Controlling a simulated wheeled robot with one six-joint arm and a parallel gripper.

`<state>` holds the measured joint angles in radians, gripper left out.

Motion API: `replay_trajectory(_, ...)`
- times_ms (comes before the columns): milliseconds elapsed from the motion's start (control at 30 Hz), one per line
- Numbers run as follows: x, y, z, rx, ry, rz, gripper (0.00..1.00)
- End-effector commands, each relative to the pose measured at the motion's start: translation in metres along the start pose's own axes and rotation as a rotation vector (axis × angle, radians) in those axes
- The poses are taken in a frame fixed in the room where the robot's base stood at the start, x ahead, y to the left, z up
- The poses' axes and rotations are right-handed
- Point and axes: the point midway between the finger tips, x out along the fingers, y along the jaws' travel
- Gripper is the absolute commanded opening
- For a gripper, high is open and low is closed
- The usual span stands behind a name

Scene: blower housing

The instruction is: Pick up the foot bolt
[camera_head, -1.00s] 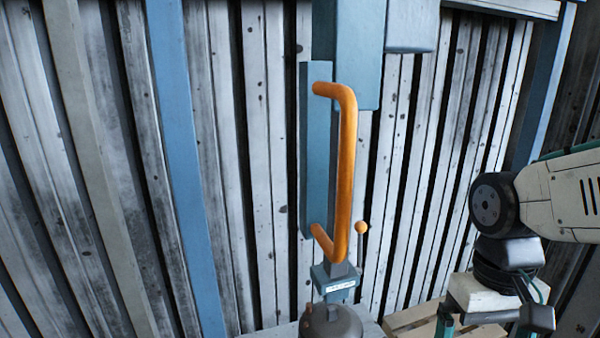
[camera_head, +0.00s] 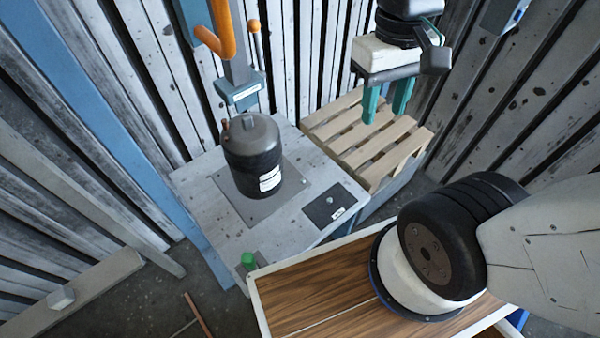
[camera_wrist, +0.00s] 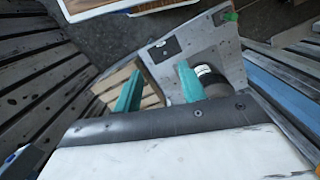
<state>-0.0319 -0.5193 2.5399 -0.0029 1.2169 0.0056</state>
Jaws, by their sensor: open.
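I cannot make out a foot bolt in either view. My gripper (camera_head: 387,103) hangs at the upper right of the head view, fingers down, in front of the wooden slats. Its two teal fingers are apart with nothing between them; they also show in the wrist view (camera_wrist: 158,72). A black cylindrical housing (camera_head: 250,150) with a white label stands upright on a plate on the grey table, left of my gripper. In the wrist view the housing (camera_wrist: 212,86) is partly hidden behind the right finger.
The grey table (camera_head: 205,195) carries a dark pad (camera_head: 330,206) and a green button (camera_head: 248,260). A slatted wooden crate or pallet (camera_head: 380,140) is beside it. An orange handle (camera_head: 222,35) rises behind the housing. A brown rod (camera_head: 198,315) lies on the floor.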

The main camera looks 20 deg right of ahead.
Motion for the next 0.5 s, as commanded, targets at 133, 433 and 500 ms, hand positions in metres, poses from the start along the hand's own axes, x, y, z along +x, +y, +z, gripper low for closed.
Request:
replay_trajectory(133, 0.033, -0.005, -0.032, -0.016, -0.106, 0.003, 0.41)
replay_trajectory(433, 0.117, -0.016, -0.099, -0.030, -0.202, 0.011, 0.41)
replay_trajectory(500, 0.142, -0.019, -0.114, -0.030, -0.211, 0.013, 0.41)
